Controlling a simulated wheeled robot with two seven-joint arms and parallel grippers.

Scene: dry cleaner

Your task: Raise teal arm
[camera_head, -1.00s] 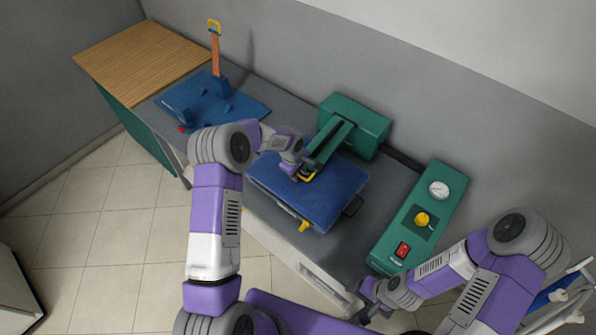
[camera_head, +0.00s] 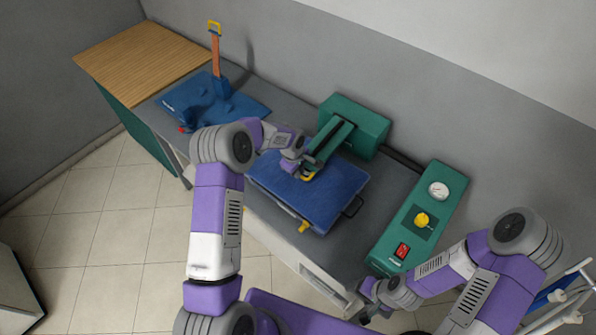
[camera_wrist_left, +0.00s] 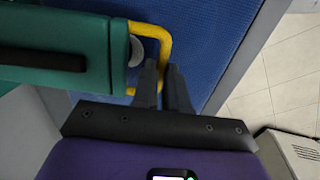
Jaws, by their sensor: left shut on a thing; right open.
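The teal arm (camera_head: 329,139) reaches from a teal housing (camera_head: 354,121) over a blue pad (camera_head: 327,200), low and close to it. A yellow handle (camera_head: 308,177) sits at its free end. In the left wrist view, the teal arm (camera_wrist_left: 60,48) is at the left and the yellow handle (camera_wrist_left: 166,48) loops from its end. My left gripper (camera_wrist_left: 165,75) is shut on the handle's side bar. In the head view, my left gripper (camera_head: 299,173) partly hides this spot. My right gripper (camera_head: 365,313) is open and empty near the counter's front edge, beside the control box.
A teal control box (camera_head: 430,205) with a gauge, yellow knob and red switch stands at the right. A wooden top (camera_head: 140,60) lies beyond. The wall stands close behind.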

